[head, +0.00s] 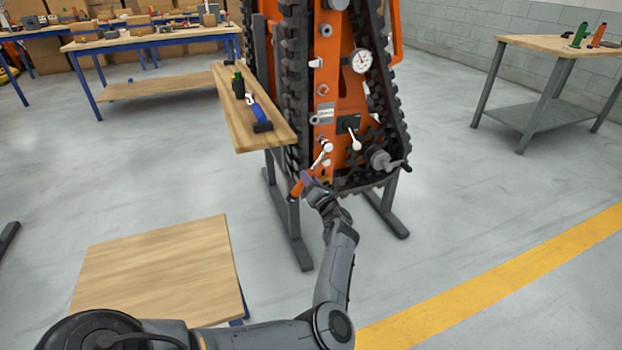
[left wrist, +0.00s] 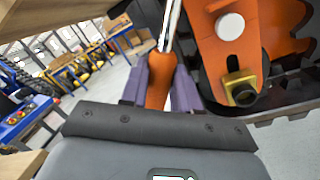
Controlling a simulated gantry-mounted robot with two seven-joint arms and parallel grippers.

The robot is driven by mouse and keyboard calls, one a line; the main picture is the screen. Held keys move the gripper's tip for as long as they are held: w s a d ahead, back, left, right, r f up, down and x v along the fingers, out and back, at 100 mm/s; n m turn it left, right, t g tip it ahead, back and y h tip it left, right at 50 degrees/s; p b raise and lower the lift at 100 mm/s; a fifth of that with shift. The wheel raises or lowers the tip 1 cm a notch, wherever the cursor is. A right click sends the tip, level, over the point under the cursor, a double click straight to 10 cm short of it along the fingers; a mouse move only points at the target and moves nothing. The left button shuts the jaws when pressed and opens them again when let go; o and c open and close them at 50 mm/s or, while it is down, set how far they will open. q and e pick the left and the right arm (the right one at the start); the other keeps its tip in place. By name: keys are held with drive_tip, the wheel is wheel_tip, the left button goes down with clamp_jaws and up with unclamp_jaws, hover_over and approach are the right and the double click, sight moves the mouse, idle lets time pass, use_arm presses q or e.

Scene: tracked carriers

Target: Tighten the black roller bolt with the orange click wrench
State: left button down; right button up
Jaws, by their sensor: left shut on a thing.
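My left gripper (head: 310,186) is shut on the orange handle of the click wrench (head: 296,189). The wrench slants up and right, and its silver shaft ends at the lower part of the carrier's orange side plate (head: 338,170). I cannot tell whether its head sits on a bolt. In the left wrist view, the orange handle (left wrist: 160,82) is between the purple fingers (left wrist: 161,90), and the head is out of frame. I cannot make out which bolt is the black roller bolt. My right gripper is not in view.
Black tracks (head: 294,80) flank the orange plate, with a dial gauge (head: 361,61) and a crank (head: 385,160). A wooden shelf (head: 262,138) holding blue and green-handled tools stands left. A low wooden platform (head: 160,270) is at front left.

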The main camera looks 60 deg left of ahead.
use_arm(q)
drive_tip(key=shift+s+r+m+p, duration=0.25)
drive_tip(key=shift+m+p, duration=0.05)
idle(0.4)
drive_tip(key=shift+s+a+r+m+p, duration=0.1)
drive_tip(key=shift+s+r+m+p, duration=0.35)
drive_tip(key=shift+m+p, duration=0.4)
drive_tip(key=shift+f, duration=0.1)
drive_tip(key=shift+s+r+m+t+p, duration=0.4)
drive_tip(key=shift+s+r+m+p, duration=0.1)
drive_tip(key=shift+p, duration=0.55)
